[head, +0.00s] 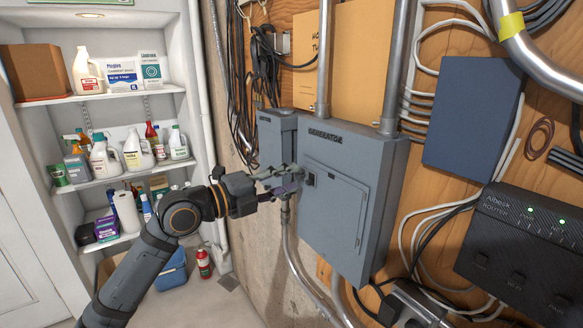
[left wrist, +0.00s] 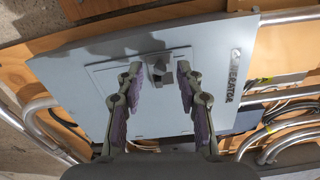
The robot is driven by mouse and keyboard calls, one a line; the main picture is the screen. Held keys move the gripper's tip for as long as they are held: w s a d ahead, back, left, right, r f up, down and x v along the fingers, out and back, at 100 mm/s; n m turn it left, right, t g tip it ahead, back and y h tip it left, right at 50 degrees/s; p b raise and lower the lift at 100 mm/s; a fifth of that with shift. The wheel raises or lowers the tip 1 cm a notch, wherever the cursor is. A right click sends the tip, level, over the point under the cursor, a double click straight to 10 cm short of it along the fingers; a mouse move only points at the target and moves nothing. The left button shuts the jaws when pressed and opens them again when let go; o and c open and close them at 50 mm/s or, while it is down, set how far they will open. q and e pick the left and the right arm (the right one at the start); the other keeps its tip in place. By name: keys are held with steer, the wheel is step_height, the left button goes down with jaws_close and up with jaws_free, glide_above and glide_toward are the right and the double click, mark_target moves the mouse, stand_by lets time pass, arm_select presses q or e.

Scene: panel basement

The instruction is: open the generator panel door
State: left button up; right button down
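The grey generator panel (head: 372,152) hangs on the wooden wall, with the word GENERATOR near its top. Its inset door (head: 336,208) looks closed, with a small dark latch (head: 311,179) at its left edge. My left gripper (head: 292,182) is at the door's left edge, close to the latch. In the left wrist view, the open fingers (left wrist: 158,95) stand either side of the latch (left wrist: 160,72), with gaps; the latch lies a little beyond the tips. The door (left wrist: 145,100) also shows there. My right gripper is not in view.
A smaller grey box (head: 275,143) adjoins the panel on the left. A blue box (head: 472,118) and a black router (head: 525,250) are on the right. Conduits (head: 325,55) run above the panel and black cables (head: 240,75) hang left. Shelves (head: 105,185) with bottles stand far left.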

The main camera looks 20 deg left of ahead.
arm_select(q)
steer(key=shift+p+x, duration=0.3)
steer(key=shift+x, duration=0.5)
steer(key=shift+s, duration=0.1)
jaws_close()
